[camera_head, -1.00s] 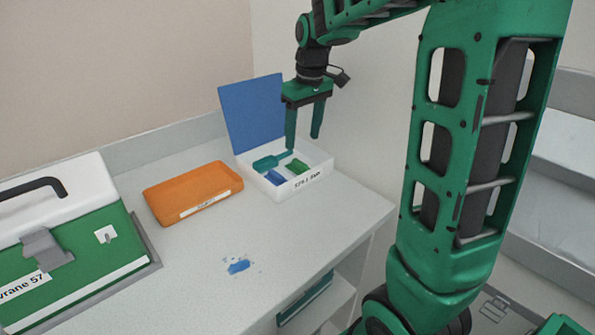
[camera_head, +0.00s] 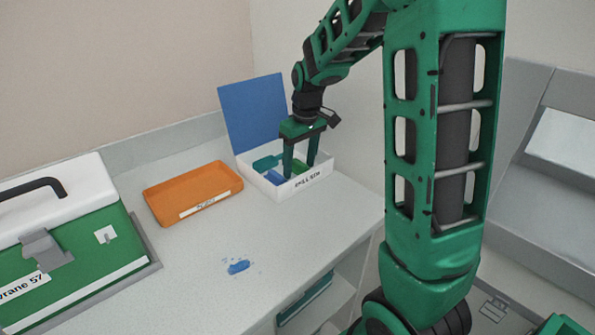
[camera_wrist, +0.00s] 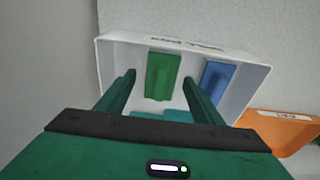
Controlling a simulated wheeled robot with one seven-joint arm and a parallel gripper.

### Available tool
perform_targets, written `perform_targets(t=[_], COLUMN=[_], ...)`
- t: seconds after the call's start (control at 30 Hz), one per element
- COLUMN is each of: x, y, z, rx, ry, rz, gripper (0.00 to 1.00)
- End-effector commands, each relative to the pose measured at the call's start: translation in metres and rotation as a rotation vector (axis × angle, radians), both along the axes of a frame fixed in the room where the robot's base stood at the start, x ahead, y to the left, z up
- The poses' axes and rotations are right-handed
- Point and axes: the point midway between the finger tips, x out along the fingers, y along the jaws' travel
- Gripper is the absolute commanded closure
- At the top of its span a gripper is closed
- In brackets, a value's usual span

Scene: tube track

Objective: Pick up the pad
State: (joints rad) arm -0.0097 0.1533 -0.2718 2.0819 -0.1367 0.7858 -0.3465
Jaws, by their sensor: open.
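An open white box (camera_head: 306,187) with a raised blue lid (camera_head: 253,113) stands on the counter. In it lie a green block (camera_wrist: 162,75) and a blue block (camera_wrist: 214,84), both pad-like; I cannot tell by label which is the pad. A teal piece (camera_head: 264,163) lies at the box's left side, partly hidden in the wrist view. My gripper (camera_head: 299,170) points down into the box, open and empty. In the wrist view my gripper (camera_wrist: 159,77) has one finger on each side of the green block, with gaps; contact does not show.
An orange tray (camera_head: 190,192) stands left of the box, and a green and white case (camera_head: 80,250) farther left. A blue spill (camera_head: 238,267) lies on the counter (camera_head: 300,235) in front. The lid rises behind my gripper.

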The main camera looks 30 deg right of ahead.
Motion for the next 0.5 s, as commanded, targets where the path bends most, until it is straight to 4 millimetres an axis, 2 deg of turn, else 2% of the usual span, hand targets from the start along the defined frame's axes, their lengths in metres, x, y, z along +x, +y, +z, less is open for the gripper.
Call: perform_targets(t=[0.13, 0.3, 0.5], x=[0.0000, -0.0001, -0.0001], y=[0.0000, 0.0000, 0.0000], z=[0.0003, 0.0005, 0.0006], rx=[0.000, 0.000, 0.000], ry=[0.000, 0.000, 0.000], rz=[0.000, 0.000, 0.000], gripper=[0.41, 0.82, 0.83])
